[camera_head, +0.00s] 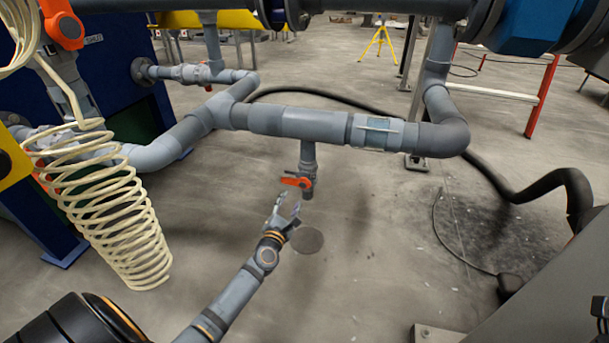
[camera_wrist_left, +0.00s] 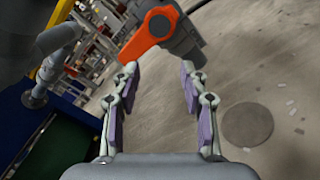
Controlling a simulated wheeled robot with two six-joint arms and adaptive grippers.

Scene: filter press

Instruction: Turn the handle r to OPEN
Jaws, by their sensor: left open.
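An orange valve handle (camera_head: 297,182) sits on a short grey pipe (camera_head: 308,157) that hangs down from the horizontal grey pipe. It lies roughly level and points left in the head view. In the left wrist view the handle (camera_wrist_left: 150,34) shows just beyond the fingertips, at the top. My left gripper (camera_head: 287,207) is open, just below and left of the handle. Its two fingers with purple pads show in the left wrist view (camera_wrist_left: 158,72), with nothing between them. Whether a fingertip touches the handle I cannot tell. My right gripper is not in view.
A horizontal grey pipe (camera_head: 270,121) runs above the valve. A cream coiled hose (camera_head: 110,215) hangs at the left. Another orange handle (camera_head: 68,30) is at top left. A black hose (camera_head: 500,185) lies at the right. The floor below the valve is clear, with a round cover (camera_head: 307,240).

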